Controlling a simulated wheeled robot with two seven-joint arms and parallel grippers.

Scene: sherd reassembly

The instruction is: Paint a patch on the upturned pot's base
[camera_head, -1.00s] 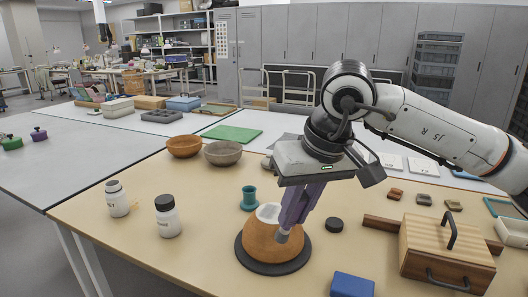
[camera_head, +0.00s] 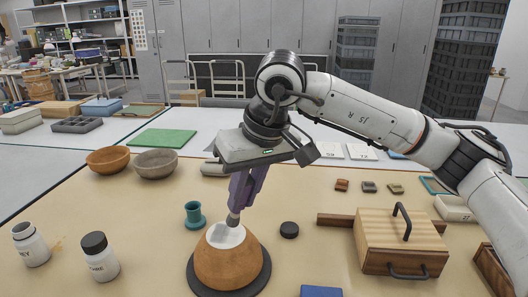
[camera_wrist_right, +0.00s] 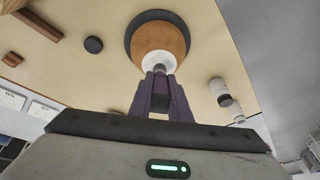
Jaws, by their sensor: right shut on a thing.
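The upturned pot (camera_head: 228,264) is orange-brown and stands on a dark round disc (camera_head: 262,278). A white patch (camera_head: 222,237) covers its base, which faces up. My right gripper (camera_head: 237,203) has purple fingers and is shut on a small grey-tipped tool (camera_head: 233,219), perhaps a brush, mostly hidden by the fingers. The tool's tip is over the white patch and appears to touch it or nearly so. In the right wrist view the pot (camera_wrist_right: 160,38) and white patch (camera_wrist_right: 147,62) lie just beyond the fingers (camera_wrist_right: 160,88). My left gripper is not in view.
An open white jar (camera_head: 31,246) and a black-capped jar (camera_head: 101,258) stand left of the pot. A teal cup (camera_head: 193,216) is behind it, a black disc (camera_head: 289,230) right. A wooden box (camera_head: 400,242) stands farther right, a blue block (camera_head: 321,292) in front.

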